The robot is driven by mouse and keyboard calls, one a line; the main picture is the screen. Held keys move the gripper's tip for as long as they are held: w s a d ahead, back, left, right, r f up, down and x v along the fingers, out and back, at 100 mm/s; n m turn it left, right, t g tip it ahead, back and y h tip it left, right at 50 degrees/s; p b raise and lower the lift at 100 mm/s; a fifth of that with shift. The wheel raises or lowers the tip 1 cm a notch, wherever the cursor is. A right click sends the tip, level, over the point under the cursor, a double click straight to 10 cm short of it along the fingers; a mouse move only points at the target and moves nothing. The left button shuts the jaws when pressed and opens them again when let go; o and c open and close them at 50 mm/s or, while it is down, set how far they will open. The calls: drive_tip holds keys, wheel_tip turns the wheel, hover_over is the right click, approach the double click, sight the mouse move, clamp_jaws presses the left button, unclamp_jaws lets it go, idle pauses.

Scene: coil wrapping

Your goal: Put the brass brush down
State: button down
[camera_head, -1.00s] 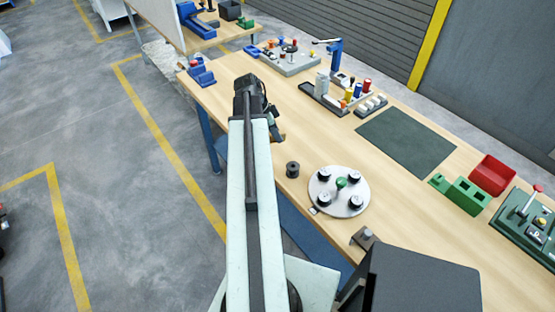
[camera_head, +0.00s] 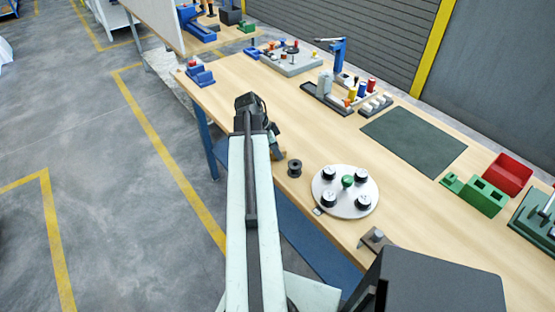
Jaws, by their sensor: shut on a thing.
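My gripper (camera_head: 274,141) is at the far end of my outstretched arm, over the left edge of the wooden workbench (camera_head: 330,140). It is shut on the brass brush, which is mostly hidden by the arm and the gripper. Only a small tan piece shows beside the dark jaws, too small to make out well. I cannot tell whether the brush touches the bench.
A black spool (camera_head: 294,168) stands close to the right of my gripper. A round grey plate (camera_head: 344,205) with several black knobs lies nearer. A dark green mat (camera_head: 414,141), a red bin (camera_head: 507,173) and green blocks (camera_head: 483,196) are to the right. Bare wood lies beyond the gripper.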

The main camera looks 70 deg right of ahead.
drive_tip(key=shift+f, duration=0.2)
drive_tip(key=shift+f, duration=0.2)
drive_tip(key=c, duration=1.2)
unclamp_jaws()
drive_tip(key=shift+o, duration=0.2)
drive_tip(key=shift+r+p, duration=0.5)
drive_tip(key=shift+p, duration=0.05)
drive_tip(key=p+v, duration=1)
drive_tip(key=v, duration=0.1)
drive_tip(key=shift+r, duration=0.2)
